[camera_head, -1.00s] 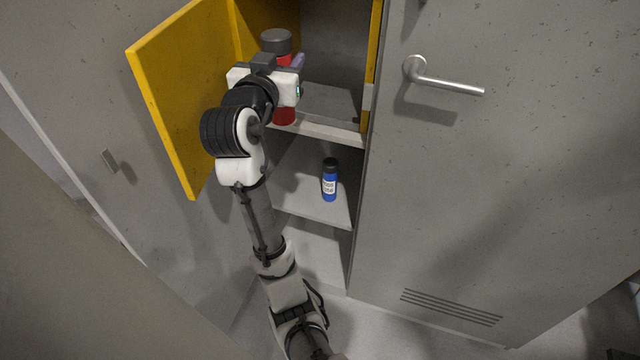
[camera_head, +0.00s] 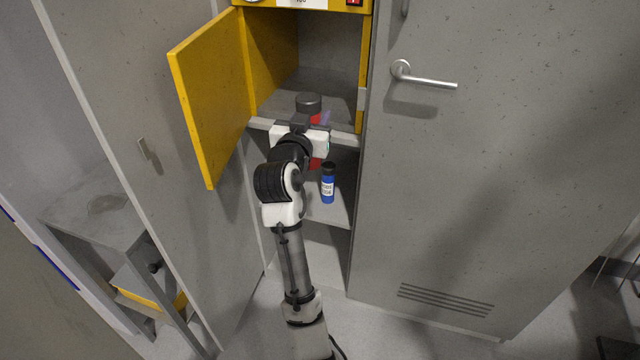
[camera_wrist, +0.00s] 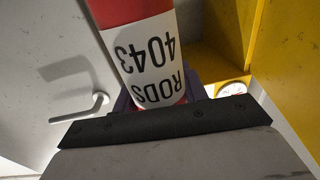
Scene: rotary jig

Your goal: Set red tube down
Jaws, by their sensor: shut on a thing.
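In the wrist view the red tube (camera_wrist: 145,60) fills the upper middle, with a white label reading "RODS 4043". The wrist hides much of the tube in the head view, so I cannot tell whether its lower end touches anything.
A blue bottle (camera_head: 328,186) with a black cap stands on the lower shelf (camera_head: 338,212), close below the tube. The yellow door (camera_head: 205,100) is open on the left. A grey door (camera_head: 480,170) with a lever handle is on the right.

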